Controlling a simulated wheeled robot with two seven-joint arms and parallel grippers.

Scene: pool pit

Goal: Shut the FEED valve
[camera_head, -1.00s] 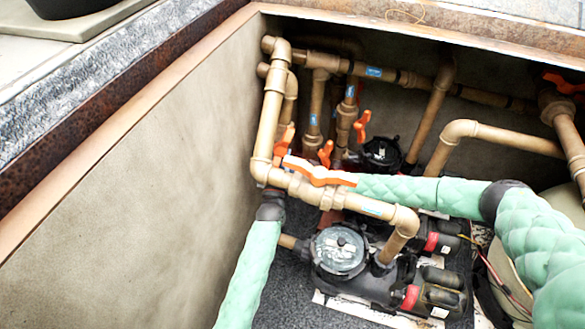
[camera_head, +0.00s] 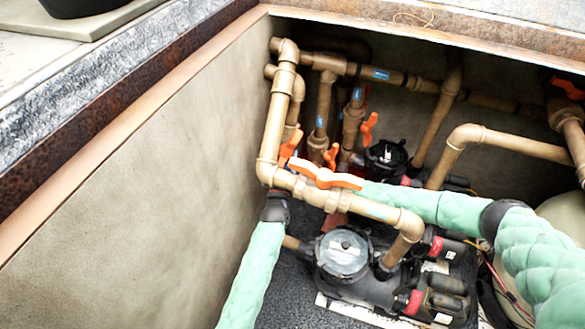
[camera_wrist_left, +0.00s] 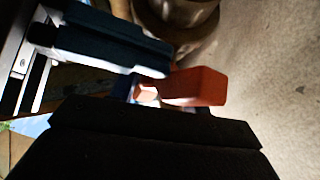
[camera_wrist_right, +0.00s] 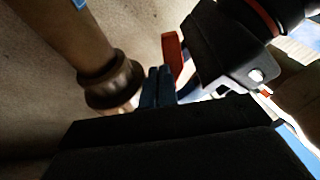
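Several orange valve handles show in the head view. The nearest handle (camera_head: 325,175) lies along the front tan pipe (camera_head: 345,203); others are a small handle (camera_head: 331,155) and a rear handle (camera_head: 368,128). I cannot read the blue labels, so I cannot tell which is FEED. Both grippers are hidden behind pipework in the head view. In the left wrist view a red-orange handle (camera_wrist_left: 195,87) is close to my left gripper, whose finger gap is unclear. In the right wrist view my right gripper (camera_wrist_right: 158,88) has its fingers together, beside a red-orange handle (camera_wrist_right: 173,58).
My green-sleeved arms reach into the pit. Black pumps, one with a clear lid (camera_head: 343,255) and one behind it (camera_head: 385,157), sit on the floor. A bare pit wall (camera_head: 140,210) stands at left, and tan pipes (camera_head: 495,140) crowd the back and right.

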